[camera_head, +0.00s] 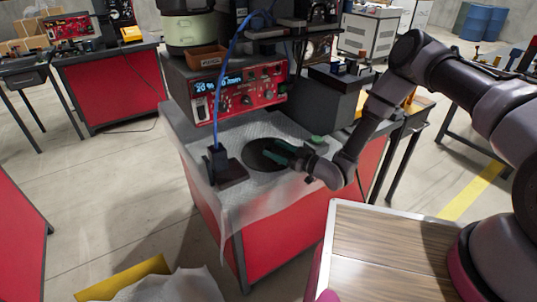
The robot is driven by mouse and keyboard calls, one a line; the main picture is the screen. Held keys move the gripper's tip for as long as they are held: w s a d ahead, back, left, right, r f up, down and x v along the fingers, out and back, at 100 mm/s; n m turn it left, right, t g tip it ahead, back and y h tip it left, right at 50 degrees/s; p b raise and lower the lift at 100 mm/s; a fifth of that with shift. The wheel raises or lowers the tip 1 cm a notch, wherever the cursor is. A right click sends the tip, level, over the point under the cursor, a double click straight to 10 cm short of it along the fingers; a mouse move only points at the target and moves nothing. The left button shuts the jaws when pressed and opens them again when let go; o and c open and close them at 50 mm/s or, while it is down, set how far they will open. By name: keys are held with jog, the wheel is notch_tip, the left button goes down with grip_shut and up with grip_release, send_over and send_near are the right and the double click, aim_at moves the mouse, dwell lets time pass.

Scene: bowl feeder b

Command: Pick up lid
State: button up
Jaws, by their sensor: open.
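A dark round disc, which looks like the lid (257,157), lies on the white-covered top of the red workbench (205,130). My gripper (278,152) comes in from the right and is over the right part of the disc. It is open. Its dark green fingers overlap the disc in this view. I cannot tell whether they touch it. The right part of the disc is partly hidden by the gripper.
A red control box (265,85) with a lit display stands behind the disc. A black stand (225,170) with a blue cable is just left of the disc. A dark grey block (335,95) stands behind my wrist. The front bench edge is clear.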

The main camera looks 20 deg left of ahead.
jog(key=shift+w+a, duration=0.15)
jog(key=shift+a, duration=0.25)
grip_shut()
